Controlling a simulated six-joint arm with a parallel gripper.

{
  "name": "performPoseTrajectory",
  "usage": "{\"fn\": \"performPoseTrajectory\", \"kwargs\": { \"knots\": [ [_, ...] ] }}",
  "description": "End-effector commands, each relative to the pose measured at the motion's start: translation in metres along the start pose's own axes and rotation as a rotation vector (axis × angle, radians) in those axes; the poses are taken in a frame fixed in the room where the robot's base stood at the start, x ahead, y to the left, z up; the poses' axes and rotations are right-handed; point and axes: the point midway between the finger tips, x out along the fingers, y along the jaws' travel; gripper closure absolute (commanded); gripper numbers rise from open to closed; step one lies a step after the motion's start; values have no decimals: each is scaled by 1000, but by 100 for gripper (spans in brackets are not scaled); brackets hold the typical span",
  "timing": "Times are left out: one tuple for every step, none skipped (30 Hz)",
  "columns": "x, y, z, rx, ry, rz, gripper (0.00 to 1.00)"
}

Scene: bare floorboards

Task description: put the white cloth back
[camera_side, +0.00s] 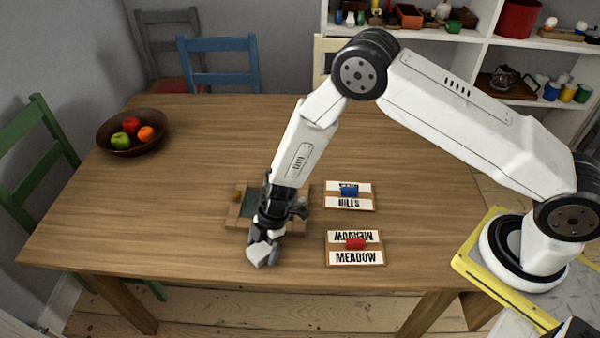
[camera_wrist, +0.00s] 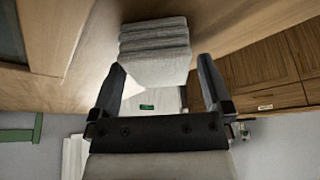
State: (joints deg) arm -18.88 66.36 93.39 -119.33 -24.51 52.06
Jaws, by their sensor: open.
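The white cloth (camera_wrist: 155,48) is a folded, layered greyish-white stack in the wrist view. It lies just beyond and between the fingertips of my gripper (camera_wrist: 159,68), which is open with a finger on either side. In the side view, my gripper (camera_side: 264,240) points down near the table's front edge, and the pale cloth (camera_side: 260,254) shows at its tip.
A shallow wooden tray (camera_side: 236,222) with a dark inside sits partly behind my gripper. To the right lie a HILLS card (camera_side: 340,203) with a blue block and a MEADOW card (camera_side: 355,257) with a red block. A fruit bowl (camera_side: 107,143) stands at far left. The table's middle is clear.

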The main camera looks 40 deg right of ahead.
Motion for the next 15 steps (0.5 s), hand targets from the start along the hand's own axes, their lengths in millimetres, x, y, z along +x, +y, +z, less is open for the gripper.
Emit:
{"fn": "performPoseTrajectory", "kwargs": {
  "knots": [
    [-4,1,0,1,1,2,0],
    [-6,1,0,1,1,2,0],
    [-10,1,0,1,1,2,0],
    [-12,1,0,1,1,2,0],
    [-16,1,0,0,1,2,0],
    [-20,1,0,0,1,2,0],
    [-24,1,0,0,1,2,0],
    [-27,1,0,1,1,2,0],
    [-32,1,0,0,2,2,0],
    [-36,1,0,-1,2,2,0],
    [-40,1,0,0,2,3,0],
    [-46,1,0,1,2,3,0],
    [-50,1,0,0,1,3,0],
    [-54,1,0,-1,1,3,0],
    [-59,1,0,0,1,3,0]
  ]
}}
